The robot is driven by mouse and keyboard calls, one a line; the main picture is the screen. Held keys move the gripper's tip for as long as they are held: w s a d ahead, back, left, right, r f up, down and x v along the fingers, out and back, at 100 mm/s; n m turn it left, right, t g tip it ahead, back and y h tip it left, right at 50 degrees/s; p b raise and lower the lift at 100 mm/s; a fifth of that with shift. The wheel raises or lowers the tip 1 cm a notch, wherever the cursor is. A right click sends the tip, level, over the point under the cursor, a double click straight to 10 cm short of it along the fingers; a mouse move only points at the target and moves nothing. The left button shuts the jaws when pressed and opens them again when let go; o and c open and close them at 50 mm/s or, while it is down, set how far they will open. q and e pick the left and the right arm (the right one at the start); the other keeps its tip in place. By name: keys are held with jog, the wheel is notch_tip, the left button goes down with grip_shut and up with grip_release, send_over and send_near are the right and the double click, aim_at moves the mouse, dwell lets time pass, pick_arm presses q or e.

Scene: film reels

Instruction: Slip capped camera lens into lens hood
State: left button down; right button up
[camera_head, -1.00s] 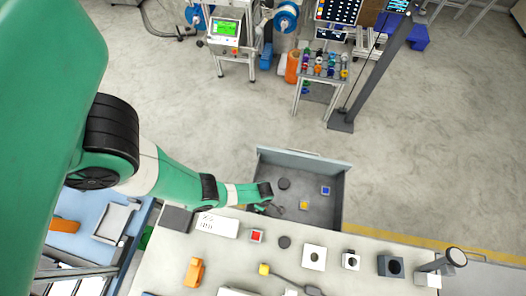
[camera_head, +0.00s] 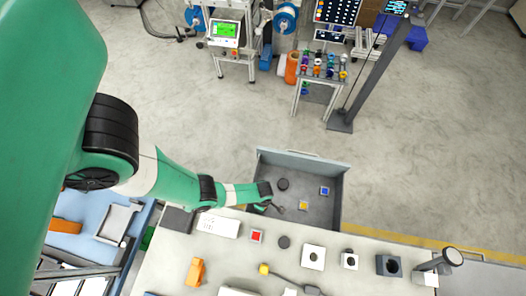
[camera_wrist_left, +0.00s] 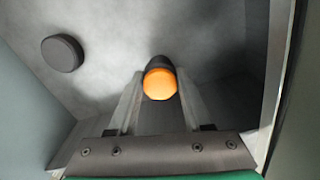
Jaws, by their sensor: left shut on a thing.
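My left gripper (camera_wrist_left: 155,105) is down inside the grey drawer. In the wrist view its fingers are shut on a dark rounded piece with an orange end (camera_wrist_left: 160,84), which may be the capped camera lens. In the head view my left gripper (camera_head: 272,206) is small and partly hidden by its own wrist, and the held piece cannot be made out there. I cannot tell for sure which piece is the lens hood. A dark block with a round hole (camera_head: 382,270) stands at the right of the bench. My right gripper is not in view.
The open drawer (camera_head: 345,185) holds a dark disc (camera_head: 283,184), also in the wrist view (camera_wrist_left: 62,53), a blue square piece (camera_head: 325,191) and a yellow one (camera_head: 303,206). The bench carries a red button box (camera_head: 256,236), a dark disc (camera_head: 284,242) and a holed white plate (camera_head: 305,250).

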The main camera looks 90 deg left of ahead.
pick_arm(q)
notch_tip(320, 180, up, 9)
jog(key=p, duration=0.7)
jog(key=shift+f, duration=0.2)
